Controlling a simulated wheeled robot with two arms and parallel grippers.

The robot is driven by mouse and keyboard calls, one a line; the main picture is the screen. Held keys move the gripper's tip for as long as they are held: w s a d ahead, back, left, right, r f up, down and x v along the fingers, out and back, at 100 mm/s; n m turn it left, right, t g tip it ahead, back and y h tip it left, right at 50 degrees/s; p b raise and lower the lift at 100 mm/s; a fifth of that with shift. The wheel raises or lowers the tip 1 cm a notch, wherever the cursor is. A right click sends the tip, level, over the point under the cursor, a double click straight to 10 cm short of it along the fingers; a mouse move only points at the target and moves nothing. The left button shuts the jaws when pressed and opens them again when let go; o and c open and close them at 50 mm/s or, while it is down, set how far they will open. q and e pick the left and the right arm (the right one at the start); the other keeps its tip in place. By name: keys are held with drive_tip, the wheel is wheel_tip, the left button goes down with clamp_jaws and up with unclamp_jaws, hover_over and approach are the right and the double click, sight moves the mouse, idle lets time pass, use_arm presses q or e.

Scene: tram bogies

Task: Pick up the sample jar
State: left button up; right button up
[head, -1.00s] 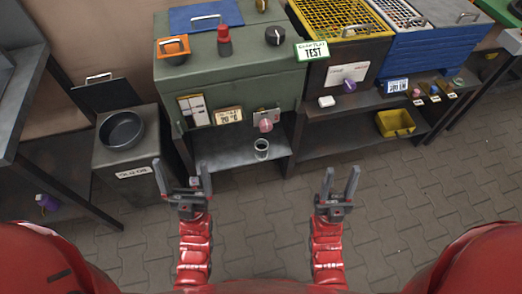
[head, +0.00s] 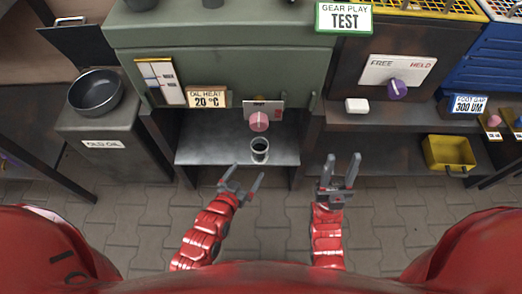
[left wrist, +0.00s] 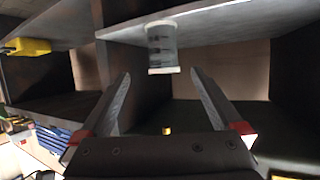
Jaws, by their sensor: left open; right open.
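The sample jar (head: 260,151) is a small clear cup with a pale rim and dark inside. It stands upright on the grey metal shelf (head: 205,155) of the green cabinet, near its front edge, below a pink knob. My left gripper (head: 245,176) is open and empty, just in front of the shelf and a little below and left of the jar, apart from it. My right gripper (head: 341,162) is open and empty over the floor, right of the jar.
The pink knob (head: 259,121) hangs close above the jar. A black pan (head: 95,94) sits on the stand at left. A yellow bin (head: 449,153) is on the right shelf. The paved floor (head: 400,215) in front is clear.

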use_arm(q)
drive_tip(key=b, duration=0.2)
approach(263, 145)
drive_tip(key=x, duration=0.5)
drive_tip(key=shift+d+f, duration=0.1)
drive_tip(key=shift+f, duration=0.1)
drive_tip(key=b+x, duration=0.1)
drive_tip(key=x, duration=0.4)
drive_tip(key=shift+w+r, duration=0.1)
drive_tip(key=shift+w, duration=0.05)
drive_tip(key=shift+c, duration=0.3)
drive_tip(key=c, duration=1.4)
drive_tip(key=shift+r, duration=0.2)
